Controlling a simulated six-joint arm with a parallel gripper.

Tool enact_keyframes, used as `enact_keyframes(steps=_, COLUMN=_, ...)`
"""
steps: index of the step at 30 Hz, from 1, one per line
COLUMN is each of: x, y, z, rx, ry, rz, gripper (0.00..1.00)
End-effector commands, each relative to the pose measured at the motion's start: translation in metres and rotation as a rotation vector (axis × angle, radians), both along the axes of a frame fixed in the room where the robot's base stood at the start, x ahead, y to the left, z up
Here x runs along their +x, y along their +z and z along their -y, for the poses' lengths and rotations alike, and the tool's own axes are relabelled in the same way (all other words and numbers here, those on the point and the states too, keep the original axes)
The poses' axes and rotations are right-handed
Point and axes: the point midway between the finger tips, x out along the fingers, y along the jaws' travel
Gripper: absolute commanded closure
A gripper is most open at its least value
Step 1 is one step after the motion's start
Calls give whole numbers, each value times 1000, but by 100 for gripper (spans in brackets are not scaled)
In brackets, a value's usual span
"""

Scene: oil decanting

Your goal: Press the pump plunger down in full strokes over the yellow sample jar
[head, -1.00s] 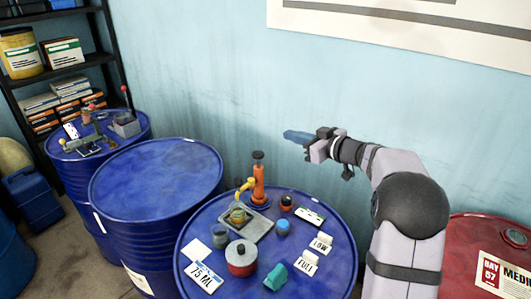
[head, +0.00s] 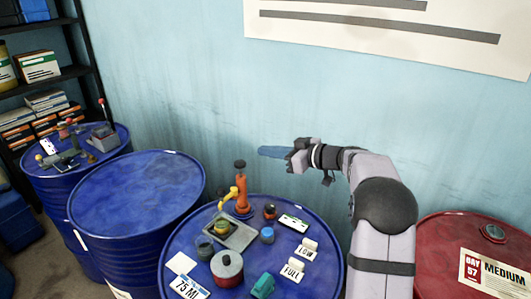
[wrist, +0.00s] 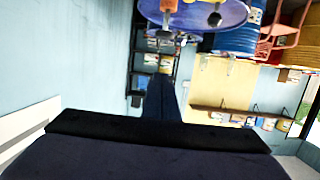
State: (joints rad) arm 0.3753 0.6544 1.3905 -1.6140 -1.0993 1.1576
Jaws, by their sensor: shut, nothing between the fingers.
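The orange hand pump (head: 242,192) stands upright on the near blue drum, with its dark plunger knob (head: 240,164) raised on top. Its yellow spout (head: 231,193) reaches over the yellow sample jar (head: 221,226), which sits in a grey tray (head: 243,236). My gripper (head: 262,152) is shut and empty, its blue fingers pointing left. In the head view it shows above and right of the knob, apart from it.
The near drum top (head: 325,238) also holds a dark jar (head: 205,246), a red-and-grey pot (head: 227,268), a blue jar (head: 267,235), a teal block (head: 262,286) and LOW and FULL tags. A red drum (head: 480,232) stands right. The left blue drum (head: 135,190) is bare.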

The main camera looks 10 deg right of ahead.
Motion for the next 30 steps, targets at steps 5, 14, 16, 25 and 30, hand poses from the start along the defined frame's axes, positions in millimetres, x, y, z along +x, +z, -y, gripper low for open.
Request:
enact_keyframes(steps=5, x=19, y=-5, z=-21, rx=1, ry=4, rz=-2, gripper=100)
enact_keyframes(steps=14, x=56, y=-18, z=-58, rx=0, ry=4, rz=-3, gripper=100)
enact_keyframes(steps=16, x=59, y=-27, z=-59, rx=1, ry=0, rz=-6, gripper=100)
enact_keyframes(steps=25, x=57, y=-56, z=-58, rx=0, ry=0, rz=-3, gripper=100)
enact_keyframes(steps=30, x=58, y=-61, z=-58, rx=0, ry=-1, rz=-1, gripper=100)
